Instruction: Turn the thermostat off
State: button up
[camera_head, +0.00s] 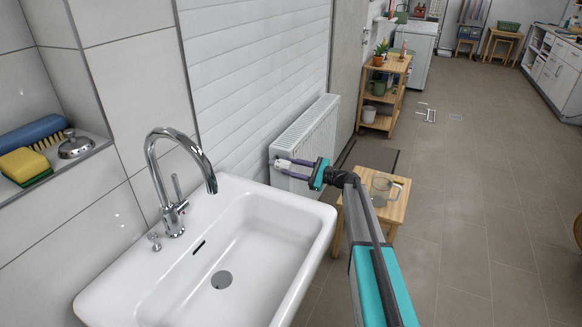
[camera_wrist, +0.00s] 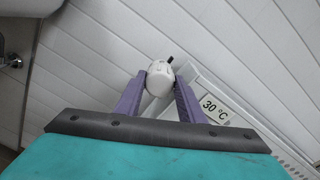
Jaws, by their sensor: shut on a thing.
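The thermostat is a white rounded knob (camera_wrist: 160,76) with a small black mark at its upper right in the wrist view. It sits at the near end of a white wall radiator (camera_head: 308,135). In the head view it shows as a small white piece (camera_head: 281,164) at the radiator's lower left. My gripper (camera_wrist: 160,88) has its purple fingers on either side of the knob, shut on it. A label (camera_wrist: 214,108) on the radiator reads 30 °C. The knob's underside is hidden between the fingers.
A white sink (camera_head: 270,235) with a chrome tap (camera_head: 172,180) stands in front of the radiator at left. A small wooden stool (camera_head: 392,207) with a glass jug (camera_head: 381,190) is right of my gripper. A wooden shelf (camera_head: 392,90) stands beyond. The floor at right is open.

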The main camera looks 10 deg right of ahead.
jog(key=shift+w+d, duration=0.1)
jog(key=shift+d, duration=0.1)
jog(key=o, duration=0.8)
jog(key=shift+c, duration=0.2)
jog(key=shift+a, duration=0.1)
jog(key=b+v, duration=0.1)
jog(key=v, duration=1.3)
jog(key=shift+b, duration=0.4)
